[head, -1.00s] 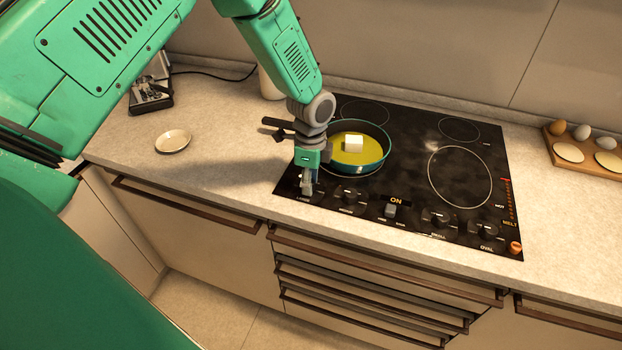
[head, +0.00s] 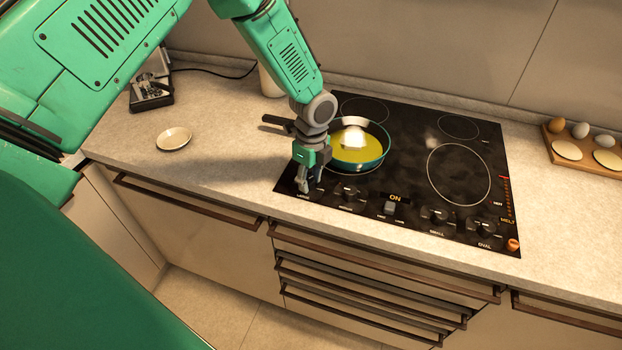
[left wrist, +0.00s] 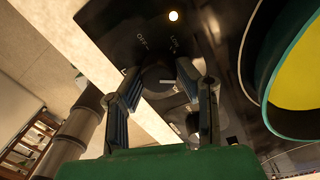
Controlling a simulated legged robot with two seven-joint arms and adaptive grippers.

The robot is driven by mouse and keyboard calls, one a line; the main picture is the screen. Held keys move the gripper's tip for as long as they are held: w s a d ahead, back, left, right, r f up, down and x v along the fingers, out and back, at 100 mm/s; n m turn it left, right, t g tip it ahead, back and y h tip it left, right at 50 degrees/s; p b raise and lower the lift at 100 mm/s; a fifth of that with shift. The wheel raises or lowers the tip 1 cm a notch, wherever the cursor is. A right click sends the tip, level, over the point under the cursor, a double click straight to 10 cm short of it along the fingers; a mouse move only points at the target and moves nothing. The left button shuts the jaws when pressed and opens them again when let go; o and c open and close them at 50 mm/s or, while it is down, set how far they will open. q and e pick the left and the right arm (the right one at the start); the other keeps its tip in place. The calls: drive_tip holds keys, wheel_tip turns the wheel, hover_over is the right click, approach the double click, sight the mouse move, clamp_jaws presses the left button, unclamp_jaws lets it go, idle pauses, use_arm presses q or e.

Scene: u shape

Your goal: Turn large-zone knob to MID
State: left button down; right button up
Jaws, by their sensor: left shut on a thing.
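The large-zone knob (left wrist: 158,80) is a dark round knob at the front left corner of the black cooktop (head: 410,215). My left gripper (head: 305,187) reaches down onto it from above, and its fingers hide most of the knob in the head view. In the left wrist view my left gripper (left wrist: 160,88) has a finger on either side of the knob and is shut on it. Printed marks, one reading OFF, lie around the knob; I cannot tell the exact setting. My right gripper is not in view.
A teal pan (head: 360,165) with yellow liquid and a pale lump stands on the cooktop right beside my gripper, its handle pointing left. Other knobs (head: 437,217) line the front edge. A small dish (head: 174,138) and an egg board (head: 590,150) are farther off.

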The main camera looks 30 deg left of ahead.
sight(311, 176)
use_arm(q)
drive_tip(key=shift+w+a+r, duration=0.1)
drive_tip(key=shift+w+r, duration=0.05)
drive_tip(key=shift+w, duration=0.1)
drive_tip(key=c, duration=1.2)
unclamp_jaws()
drive_tip(key=shift+s, duration=0.1)
drive_tip(key=shift+a+r, duration=0.1)
drive_tip(key=shift+r, duration=0.1)
drive_tip(key=r, duration=1.1)
drive_tip(key=shift+w+r, duration=0.1)
drive_tip(key=shift+w, duration=0.3)
